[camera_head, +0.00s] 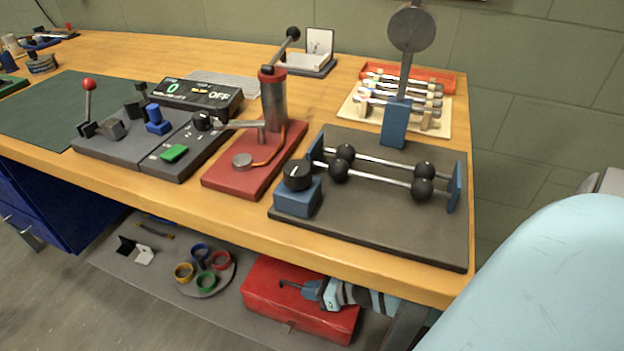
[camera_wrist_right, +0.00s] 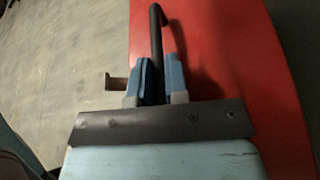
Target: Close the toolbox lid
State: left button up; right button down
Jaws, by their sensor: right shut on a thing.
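The red toolbox (camera_head: 265,290) sits on the low grey shelf under the workbench. Its red lid (camera_wrist_right: 215,40) lies over the box and looks down or nearly down; I cannot tell whether a gap is left at the edge. A dark handle (camera_wrist_right: 157,40) stands on the lid. My right gripper (camera_head: 308,289) reaches in under the bench top, its blue fingers shut on the handle; the fingers also show in the right wrist view (camera_wrist_right: 155,78). A small brown latch (camera_wrist_right: 115,82) sticks out from the toolbox's edge. My left gripper is not in view.
The wooden bench top (camera_head: 420,285) overhangs the toolbox. Coloured rings (camera_head: 200,255) on a round grey plate lie left of it on the shelf, and a black-and-white bracket (camera_head: 135,250) lies farther left. Several devices stand on the bench, including a red pump base (camera_head: 225,180).

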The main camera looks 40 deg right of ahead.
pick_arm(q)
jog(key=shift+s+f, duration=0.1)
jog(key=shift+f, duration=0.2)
pick_arm(e)
jog(key=shift+s+a+f, duration=0.2)
jog(key=shift+a+f, duration=0.05)
jog(key=shift+f, duration=0.05)
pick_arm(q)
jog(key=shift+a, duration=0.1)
pick_arm(e)
jog(key=c, duration=1.2)
grip_release()
jog(key=shift+o, duration=0.2)
jog(key=shift+w, duration=0.1)
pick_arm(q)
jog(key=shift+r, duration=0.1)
pick_arm(e)
jog(key=shift+d+r, duration=0.1)
jog(key=shift+d, duration=0.05)
jog(key=p+v, duration=0.3)
jog(key=v, duration=1)
jog(key=shift+s+r, duration=0.1)
jog(key=shift+s, duration=0.2)
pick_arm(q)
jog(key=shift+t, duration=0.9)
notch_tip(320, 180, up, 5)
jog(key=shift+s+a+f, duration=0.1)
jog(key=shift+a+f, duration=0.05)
